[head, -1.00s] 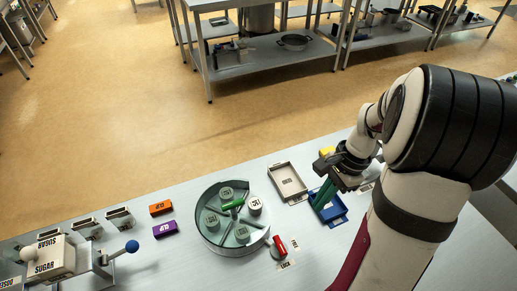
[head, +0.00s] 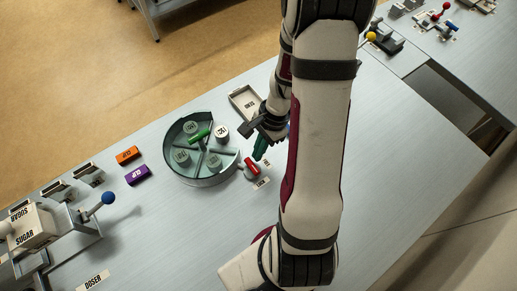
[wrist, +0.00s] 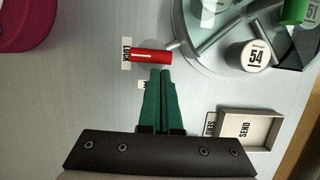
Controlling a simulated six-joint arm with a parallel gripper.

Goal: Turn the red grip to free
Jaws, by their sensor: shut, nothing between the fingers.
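The red grip (head: 251,169) is a short red bar beside the round drum (head: 172,169) on the worktop. In the wrist view the red grip (wrist: 150,57) lies crosswise, with a pale line along it. One end is at a white label reading LOCK (wrist: 126,52); the other is near the drum's rim. A second label is mostly hidden behind my fingers. My gripper (wrist: 161,72) has green fingers, shut together and empty, with the tips just beside the red grip's long side. I cannot tell whether they touch. In the head view my gripper (head: 258,158) is beside the red grip.
The drum holds several pale canisters and a green handle (head: 199,135). A grey SEND tray (wrist: 250,128) stands near my fingers. Orange (head: 127,155) and purple (head: 137,175) CLIP blocks and a blue-knobbed lever (head: 107,198) are to the left. The front worktop is clear.

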